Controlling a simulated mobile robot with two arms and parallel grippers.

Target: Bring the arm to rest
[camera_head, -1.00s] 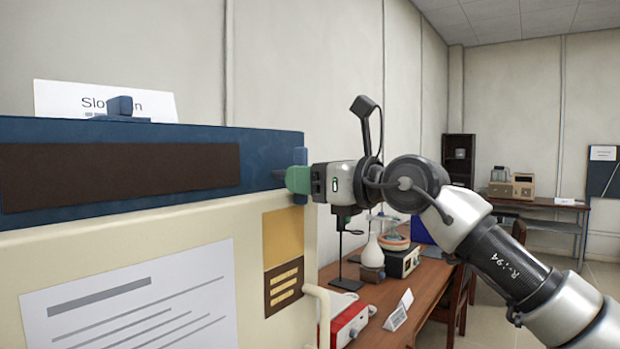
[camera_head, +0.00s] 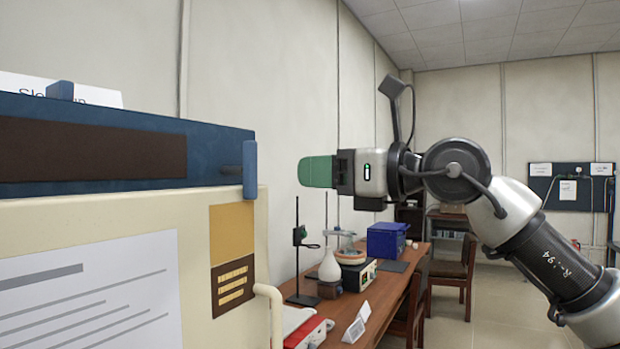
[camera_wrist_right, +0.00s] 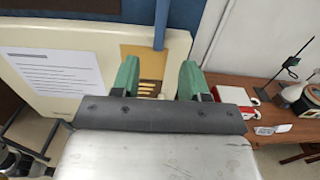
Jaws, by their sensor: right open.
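My right gripper (camera_head: 316,171) has green fingers and is held level in the air, to the right of the furnace's blue upper part. A gap separates the fingers from the blue handle (camera_head: 249,169) at the furnace's corner. In the right wrist view the two green fingers (camera_wrist_right: 157,80) are apart with nothing between them. The muffle furnace (camera_head: 100,250) has a cream lower body, a dark blue top with a brown panel, and a printed sheet on its front. My left gripper does not show.
A wooden table (camera_head: 390,300) along the wall carries a stand, a white flask (camera_head: 329,267), a hotplate-like device and a blue box (camera_head: 387,240). A chair (camera_head: 453,273) stands beyond. The air around the right gripper is clear.

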